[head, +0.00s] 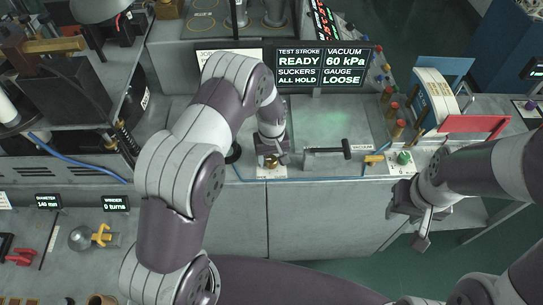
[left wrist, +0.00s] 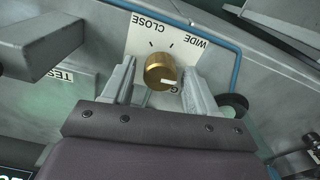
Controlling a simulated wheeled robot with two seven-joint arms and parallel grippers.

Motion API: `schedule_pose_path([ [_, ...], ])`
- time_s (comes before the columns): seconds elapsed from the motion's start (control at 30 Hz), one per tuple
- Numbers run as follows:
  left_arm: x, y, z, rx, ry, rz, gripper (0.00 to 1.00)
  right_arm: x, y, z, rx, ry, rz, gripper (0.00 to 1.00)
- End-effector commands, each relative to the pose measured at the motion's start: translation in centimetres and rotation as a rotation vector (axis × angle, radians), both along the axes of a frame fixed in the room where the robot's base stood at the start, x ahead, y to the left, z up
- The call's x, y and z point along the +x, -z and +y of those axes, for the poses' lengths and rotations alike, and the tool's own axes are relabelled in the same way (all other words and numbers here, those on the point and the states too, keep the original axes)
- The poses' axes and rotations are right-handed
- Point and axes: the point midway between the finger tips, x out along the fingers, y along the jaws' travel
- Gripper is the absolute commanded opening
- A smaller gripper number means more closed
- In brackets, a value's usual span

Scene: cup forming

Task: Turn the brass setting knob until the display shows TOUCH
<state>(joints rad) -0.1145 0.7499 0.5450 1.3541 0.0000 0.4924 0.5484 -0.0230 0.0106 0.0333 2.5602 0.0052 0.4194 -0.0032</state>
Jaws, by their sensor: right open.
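The brass setting knob (left wrist: 160,70) stands on a white plate (left wrist: 140,42) marked CLOSE and WIDE, upside down in the left wrist view. In the head view the knob (head: 271,163) is partly hidden under my left gripper (head: 272,151). My left gripper (left wrist: 160,90) is open, its fingers on either side of the knob with visible gaps. A white mark on the knob points toward the picture's right. The display (head: 322,68) reads READY, 60 kPa, ALL HOLD and, under GAUGE, LOOSE. My right gripper (head: 420,214) is open and empty, right of the bench front.
A black-handled lever (head: 328,153) stands right of the knob. A green button (head: 404,158) and a red bar (head: 474,124) are further right. A blue hose (left wrist: 236,65) runs past the plate. My left arm covers part of the bench.

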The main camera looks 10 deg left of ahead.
Motion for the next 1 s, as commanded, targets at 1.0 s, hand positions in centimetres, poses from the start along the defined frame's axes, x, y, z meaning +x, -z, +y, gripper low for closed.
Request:
schedule_pose_path([
  [1.0, 0.0, 0.1, 0.0, 0.001, 0.418, -0.001, 0.07, 0.0, 2.5, 0.0, 0.000, 0.000, 0.000, 0.43],
])
